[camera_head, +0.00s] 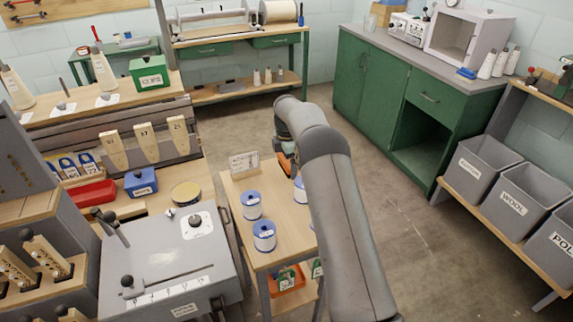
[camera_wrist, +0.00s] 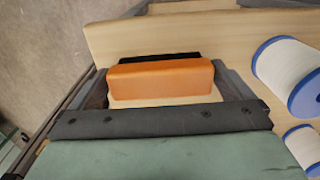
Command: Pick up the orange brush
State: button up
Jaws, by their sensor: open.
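The orange brush (camera_wrist: 160,75) shows in the wrist view as an orange block with a dark strip along its far side. It is at the end of a small wooden table, and a bit of orange (camera_head: 284,166) shows beside my arm in the head view. My gripper (camera_wrist: 162,84) is open, with one finger to the left of the brush and one to its right. Whether the fingers touch the brush, I cannot tell. In the head view my arm hides most of the brush and the gripper.
White spools with blue rims stand close by on the table (camera_head: 232,188), one (camera_wrist: 292,75) just right of my gripper. A small sign (camera_head: 244,163) stands at the table's back left. The floor (camera_head: 385,205) to the right is clear.

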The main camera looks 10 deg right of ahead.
jog(key=c, duration=0.8)
jog(key=shift+r, duration=0.1)
jog(key=shift+r, duration=0.2)
notch_tip(320, 180, up, 3)
jog(key=shift+s, duration=0.15)
jog(key=s+r+b, duration=0.1)
jog(key=s+r, duration=0.3)
jog(key=r, duration=0.1)
jog(key=shift+s+b, duration=0.15)
jog(key=shift+b, duration=0.25)
jog(key=s+r, duration=0.1)
jog(key=s, duration=0.2)
jog(key=s+r+b, duration=0.1)
jog(key=s+r, duration=0.1)
jog(key=s, duration=0.1)
jog(key=s+r, duration=0.1)
jog(key=s, duration=0.2)
jog(key=shift+s+r+b, duration=0.2)
jog(key=shift+b, duration=0.2)
